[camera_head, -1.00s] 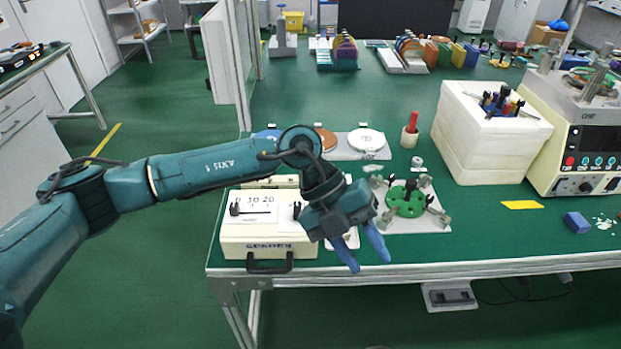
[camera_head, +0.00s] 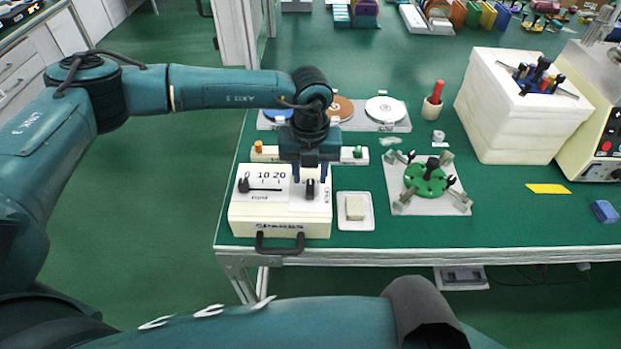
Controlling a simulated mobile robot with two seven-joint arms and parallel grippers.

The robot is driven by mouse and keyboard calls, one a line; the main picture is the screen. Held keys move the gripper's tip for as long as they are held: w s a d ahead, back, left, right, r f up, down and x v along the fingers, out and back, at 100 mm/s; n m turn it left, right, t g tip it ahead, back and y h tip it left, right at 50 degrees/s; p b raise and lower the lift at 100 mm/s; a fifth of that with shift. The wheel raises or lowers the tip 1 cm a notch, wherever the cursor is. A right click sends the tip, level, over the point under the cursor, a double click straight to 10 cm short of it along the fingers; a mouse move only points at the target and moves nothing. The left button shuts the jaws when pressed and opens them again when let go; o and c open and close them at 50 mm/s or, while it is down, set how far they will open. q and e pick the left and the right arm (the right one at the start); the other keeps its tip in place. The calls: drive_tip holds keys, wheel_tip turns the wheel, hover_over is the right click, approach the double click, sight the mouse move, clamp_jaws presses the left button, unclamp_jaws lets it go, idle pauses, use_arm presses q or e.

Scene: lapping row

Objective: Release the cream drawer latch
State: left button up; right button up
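The cream drawer box (camera_head: 246,214) stands at the table's front edge, with "SPARES" on its front and a black handle (camera_head: 279,245) below. On its top, a black pointer (camera_head: 244,186) stands at the 0 end of a "0 10 20" scale. A small upright black latch knob (camera_head: 310,188) stands on the top's right side. My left gripper (camera_head: 310,176) points down over this knob. Its blue fingers are apart, one to each side of the knob; I cannot tell whether they touch it. My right gripper is not in view.
A small white tray with a cream block (camera_head: 355,208) lies right of the box. A green round fixture (camera_head: 425,182) stands on a white plate further right. Behind the box are a strip with coloured knobs (camera_head: 268,153) and a rack of discs (camera_head: 384,110). A large white block (camera_head: 500,130) stands right.

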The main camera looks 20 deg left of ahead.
sight(310, 186)
use_arm(q)
drive_tip(key=shift+f, duration=1.7)
clamp_jaws()
